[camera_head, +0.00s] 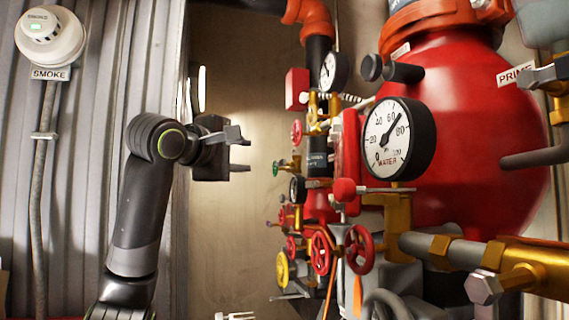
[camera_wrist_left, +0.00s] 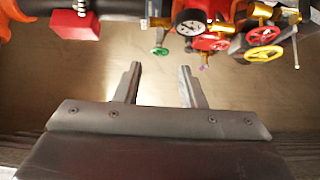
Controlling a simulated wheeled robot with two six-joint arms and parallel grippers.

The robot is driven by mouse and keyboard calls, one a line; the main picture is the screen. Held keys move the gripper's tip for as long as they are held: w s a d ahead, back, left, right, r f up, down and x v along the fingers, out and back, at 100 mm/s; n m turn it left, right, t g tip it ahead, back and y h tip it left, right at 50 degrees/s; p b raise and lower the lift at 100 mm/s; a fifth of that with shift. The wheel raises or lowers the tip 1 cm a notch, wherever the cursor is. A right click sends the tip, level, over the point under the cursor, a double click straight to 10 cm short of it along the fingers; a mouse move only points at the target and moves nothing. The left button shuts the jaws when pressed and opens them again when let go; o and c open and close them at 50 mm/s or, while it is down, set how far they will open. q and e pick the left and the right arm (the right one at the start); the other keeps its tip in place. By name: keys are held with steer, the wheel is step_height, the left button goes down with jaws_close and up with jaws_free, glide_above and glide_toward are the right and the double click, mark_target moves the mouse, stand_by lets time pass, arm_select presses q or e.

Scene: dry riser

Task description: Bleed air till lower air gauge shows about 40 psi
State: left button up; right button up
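The large white water gauge (camera_head: 390,138) faces me on the red vessel, its needle pointing up and right. A smaller gauge (camera_head: 334,71) sits high on the pipework. Another small gauge (camera_head: 297,188) sits lower, edge-on; a dial also shows in the left wrist view (camera_wrist_left: 189,22), too small to read. A small green handwheel (camera_head: 276,168) sticks out left of the lower gauge; it also shows in the left wrist view (camera_wrist_left: 160,51). My left gripper (camera_head: 240,151) is open and empty, left of the green wheel and apart from it.
Red handwheels (camera_head: 320,253) and a yellow handwheel (camera_head: 282,269) crowd the lower pipework. The red vessel (camera_head: 480,140) fills the right. A smoke detector (camera_head: 48,36) hangs on the corrugated wall at left. Bare wall (camera_head: 235,240) lies below my left gripper.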

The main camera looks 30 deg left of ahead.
arm_select(q)
steer(key=w+r+p, duration=0.1)
steer(key=w+p, duration=0.1)
steer(key=p, duration=0.3)
glide_toward(282, 163)
steer(key=w, duration=0.3)
steer(key=w+p, duration=0.2)
steer(key=shift+w+a+r, duration=0.35)
steer(key=w+p, duration=0.2)
steer(key=shift+w+a+f, duration=0.1)
steer(key=shift+w+a, duration=0.05)
steer(key=shift+w, duration=0.25)
steer(key=shift+w+f, duration=0.15)
steer(key=shift+w, duration=0.3)
arm_select(e)
steer(key=s+r, duration=0.3)
steer(key=r, duration=0.6)
steer(key=shift+r, duration=0.4)
arm_select(q)
steer(key=shift+s, duration=0.1)
jaws_close()
arm_select(e)
steer(key=shift+w+f, duration=0.1)
steer(key=shift+w, duration=0.1)
